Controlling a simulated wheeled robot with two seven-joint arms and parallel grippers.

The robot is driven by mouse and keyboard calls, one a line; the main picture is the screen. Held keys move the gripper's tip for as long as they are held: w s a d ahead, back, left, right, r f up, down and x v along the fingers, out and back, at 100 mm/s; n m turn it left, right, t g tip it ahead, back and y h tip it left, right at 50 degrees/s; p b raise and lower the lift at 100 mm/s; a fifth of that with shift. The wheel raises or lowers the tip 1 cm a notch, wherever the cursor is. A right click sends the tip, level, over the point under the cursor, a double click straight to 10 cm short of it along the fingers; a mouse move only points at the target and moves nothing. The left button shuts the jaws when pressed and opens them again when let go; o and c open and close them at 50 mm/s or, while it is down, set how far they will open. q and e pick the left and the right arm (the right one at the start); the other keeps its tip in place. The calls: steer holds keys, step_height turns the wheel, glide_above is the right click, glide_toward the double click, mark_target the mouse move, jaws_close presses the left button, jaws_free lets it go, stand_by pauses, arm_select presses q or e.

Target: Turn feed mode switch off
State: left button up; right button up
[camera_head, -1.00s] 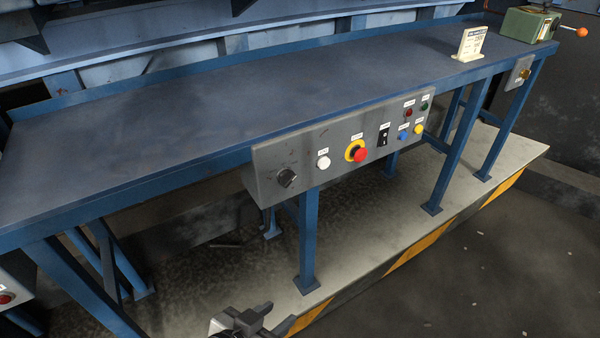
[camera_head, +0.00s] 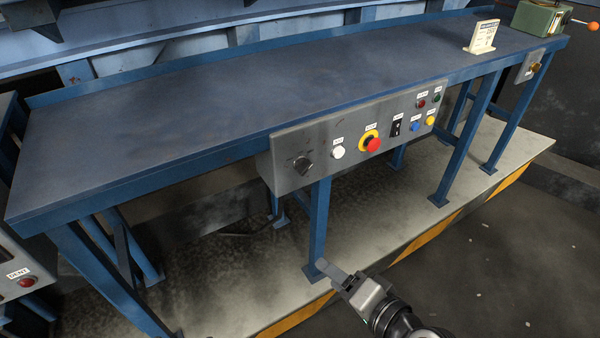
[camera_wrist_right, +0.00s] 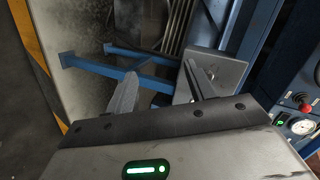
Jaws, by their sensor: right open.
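A grey control panel (camera_head: 283,172) is fixed to the front of the blue bench. It carries a black rotary knob (camera_head: 302,164) at its left end and a black switch (camera_head: 396,127) right of the red emergency button. The labels are too small to read, so I cannot tell which one is the feed mode switch. My right gripper (camera_head: 327,268) is below the panel, apart from it, in front of a blue leg. It also shows in the right wrist view (camera_wrist_right: 160,82), with its two fingers apart and nothing between them. My left gripper is out of view.
The panel also has a white button (camera_head: 338,152), a red button on yellow (camera_head: 372,145) and several small coloured buttons. The blue bench (camera_head: 200,110) has legs near my right gripper. A sign (camera_head: 482,37) and a green machine (camera_head: 538,18) stand on the right.

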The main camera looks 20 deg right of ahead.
steer(key=w+d+r+m+t, duration=0.45)
steer(key=r+m, duration=0.25)
steer(key=m, duration=0.7)
steer(key=m+p, duration=0.1)
steer(key=p, duration=0.3)
glide_toward(307, 170)
steer(key=x, duration=0.8)
steer(key=shift+w, duration=0.15)
steer(key=c, duration=1)
